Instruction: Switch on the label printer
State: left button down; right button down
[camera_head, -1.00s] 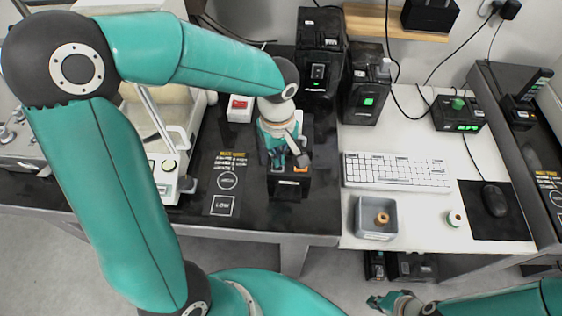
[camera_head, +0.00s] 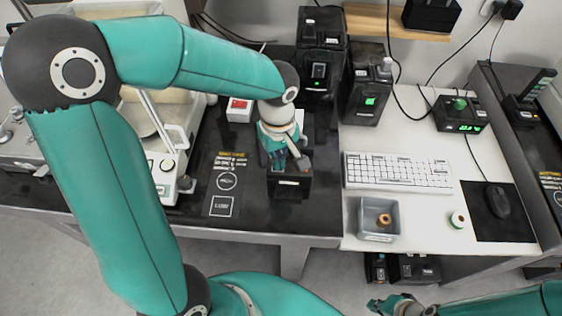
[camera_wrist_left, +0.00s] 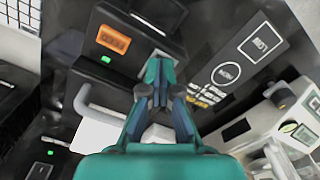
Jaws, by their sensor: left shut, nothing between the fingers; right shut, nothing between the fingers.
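A small black box (camera_head: 289,185), which looks like the label printer, stands near the front edge of the dark table. Contact is unclear. My right gripper (camera_head: 376,303) is shut and empty at the bottom, away from the box.
Two tall black devices (camera_head: 319,75) (camera_head: 368,97) with green lights stand behind. A red-switched white box (camera_head: 239,109) is behind left, with a pale machine (camera_head: 170,165) farther left. A keyboard (camera_head: 398,170), grey tray (camera_head: 365,216) and mouse (camera_head: 497,200) occupy the white table.

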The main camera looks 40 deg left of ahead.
pick_arm(q)
jog(key=shift+r+p, duration=2.5)
jog(key=shift+r, duration=0.95)
